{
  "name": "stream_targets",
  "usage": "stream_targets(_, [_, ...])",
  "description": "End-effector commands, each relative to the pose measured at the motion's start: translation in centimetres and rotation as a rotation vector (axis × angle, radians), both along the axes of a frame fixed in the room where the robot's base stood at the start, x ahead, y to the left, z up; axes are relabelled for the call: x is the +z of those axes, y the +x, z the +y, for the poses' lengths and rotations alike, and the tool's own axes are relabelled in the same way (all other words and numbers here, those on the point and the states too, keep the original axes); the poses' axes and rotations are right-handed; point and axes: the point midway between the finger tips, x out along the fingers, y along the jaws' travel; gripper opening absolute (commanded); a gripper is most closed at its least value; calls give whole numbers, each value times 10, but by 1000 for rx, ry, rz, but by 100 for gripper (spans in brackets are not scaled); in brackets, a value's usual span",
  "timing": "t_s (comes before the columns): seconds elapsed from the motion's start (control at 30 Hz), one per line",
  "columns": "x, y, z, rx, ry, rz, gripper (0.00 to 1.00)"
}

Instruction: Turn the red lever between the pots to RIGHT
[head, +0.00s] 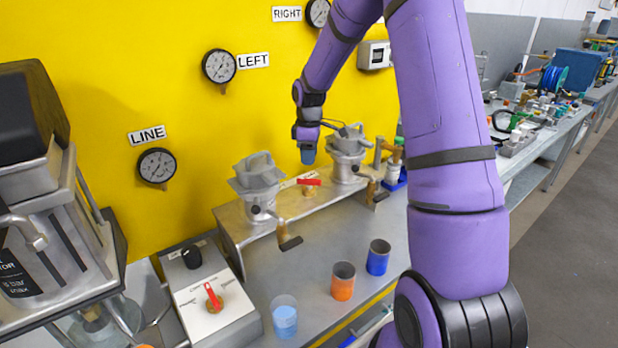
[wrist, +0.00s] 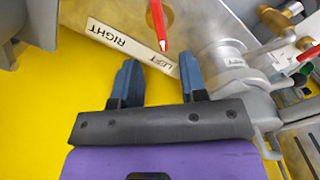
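The red lever (head: 309,182) sits on the metal shelf between the left pot (head: 257,182) and the right pot (head: 348,148). In the wrist view the lever (wrist: 158,22) shows at the top, its pale tip by the word LEFT on an upside-down label strip (wrist: 130,46) reading RIGHT and LEFT. My gripper (head: 308,156) hangs above and behind the lever. In the wrist view my gripper (wrist: 160,80) is open, its two blue fingers apart with nothing between them. The lever lies ahead of the fingertips, apart from them.
A control box (head: 210,300) with another red lever stands at front left. Clear-blue, orange (head: 343,281) and blue (head: 378,257) cups stand on the bench. Pot cranks (head: 286,235) stick out frontward. Gauges and the yellow wall (head: 100,80) are behind.

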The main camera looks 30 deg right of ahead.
Motion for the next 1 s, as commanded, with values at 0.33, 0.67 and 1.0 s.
stream_targets(0.33, [-60, 0, 0, 1, 1, 2, 39])
stream_targets(0.67, [-79, 0, 0, -1, -1, -1, 39])
stream_targets(1.0, [-79, 0, 0, 0, -1, -1, 12])
